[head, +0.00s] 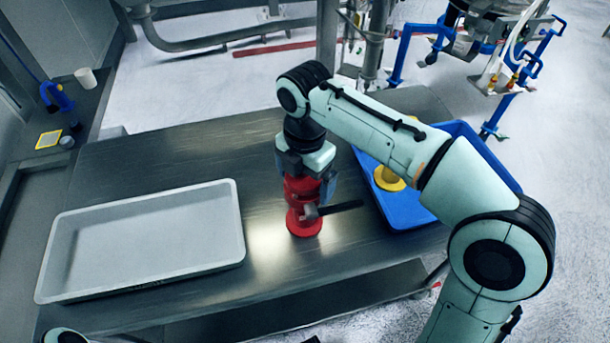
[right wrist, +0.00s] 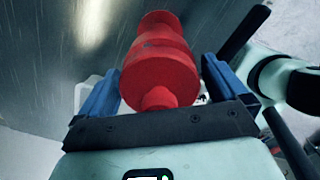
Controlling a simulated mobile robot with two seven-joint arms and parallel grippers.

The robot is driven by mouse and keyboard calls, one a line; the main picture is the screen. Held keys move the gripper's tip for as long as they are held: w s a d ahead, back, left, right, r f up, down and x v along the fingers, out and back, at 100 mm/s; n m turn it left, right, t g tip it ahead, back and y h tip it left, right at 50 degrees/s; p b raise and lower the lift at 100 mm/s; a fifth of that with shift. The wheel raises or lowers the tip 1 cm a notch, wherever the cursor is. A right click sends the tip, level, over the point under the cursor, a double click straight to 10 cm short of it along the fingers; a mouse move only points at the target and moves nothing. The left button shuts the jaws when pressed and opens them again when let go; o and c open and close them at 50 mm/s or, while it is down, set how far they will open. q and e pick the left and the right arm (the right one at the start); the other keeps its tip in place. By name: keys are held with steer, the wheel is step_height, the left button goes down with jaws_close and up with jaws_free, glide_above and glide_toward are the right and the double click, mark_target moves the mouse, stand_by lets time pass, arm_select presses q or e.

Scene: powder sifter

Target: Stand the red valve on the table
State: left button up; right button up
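The red valve (head: 303,222) is upright at the middle of the metal table (head: 180,155), with its round flange down and its dark handle pointing right. I cannot tell whether the flange touches the table or hangs just above it. My right gripper (head: 308,178) comes down from above, its blue fingers on both sides of the valve's upper part. In the right wrist view, the red valve (right wrist: 160,72) lies between the two fingers of my right gripper (right wrist: 160,75), which look closed against its sides. My left gripper is out of view.
A grey tray (head: 228,225) lies on the table to the left of the valve. A blue bin (head: 405,212) with a yellow part (head: 388,178) in it is on the right, close to the valve's handle. The table between tray and valve is clear.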

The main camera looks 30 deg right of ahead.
step_height(320, 180, up, 12)
steer(key=p, duration=0.4)
steer(key=shift+r, duration=0.15)
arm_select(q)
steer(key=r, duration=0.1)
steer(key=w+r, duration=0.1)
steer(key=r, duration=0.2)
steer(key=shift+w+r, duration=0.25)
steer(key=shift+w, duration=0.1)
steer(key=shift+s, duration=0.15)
